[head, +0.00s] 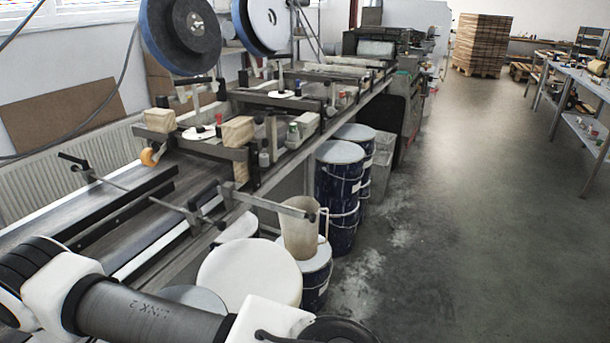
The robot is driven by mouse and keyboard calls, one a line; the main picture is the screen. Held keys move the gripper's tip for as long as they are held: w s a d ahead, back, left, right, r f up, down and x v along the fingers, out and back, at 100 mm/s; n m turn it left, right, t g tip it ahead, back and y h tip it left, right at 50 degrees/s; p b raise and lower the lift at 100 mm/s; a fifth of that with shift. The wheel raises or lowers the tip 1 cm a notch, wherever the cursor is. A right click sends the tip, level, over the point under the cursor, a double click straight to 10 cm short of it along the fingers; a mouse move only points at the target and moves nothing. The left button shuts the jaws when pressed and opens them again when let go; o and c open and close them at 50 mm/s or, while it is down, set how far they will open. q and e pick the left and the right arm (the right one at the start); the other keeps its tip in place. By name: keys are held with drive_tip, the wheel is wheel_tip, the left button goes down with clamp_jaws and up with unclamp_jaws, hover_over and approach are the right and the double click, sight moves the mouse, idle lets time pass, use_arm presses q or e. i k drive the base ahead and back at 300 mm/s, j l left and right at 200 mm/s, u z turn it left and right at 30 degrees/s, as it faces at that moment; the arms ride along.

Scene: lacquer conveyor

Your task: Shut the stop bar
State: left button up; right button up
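A grey metal bar (268,201) sticks out from the near side of the conveyor over the drums and a beige jug. It looks like the stop bar, but I cannot tell for sure. Its left end meets a post at the conveyor's edge. The conveyor (150,225) has a dark belt with long black guide rails (125,213). An arm of mine crosses the bottom left of the head view, well in front of the bar. Neither of my grippers shows in this view.
Dark blue drums (340,180) stand along the conveyor's right side. The beige jug (300,228) stands on a nearer drum, under the bar. Wooden blocks (237,131) and clamps sit over the belt. The floor (470,230) to the right is open, up to a workbench (585,85).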

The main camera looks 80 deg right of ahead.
sight(299, 214)
drive_tip(key=z, duration=2.6)
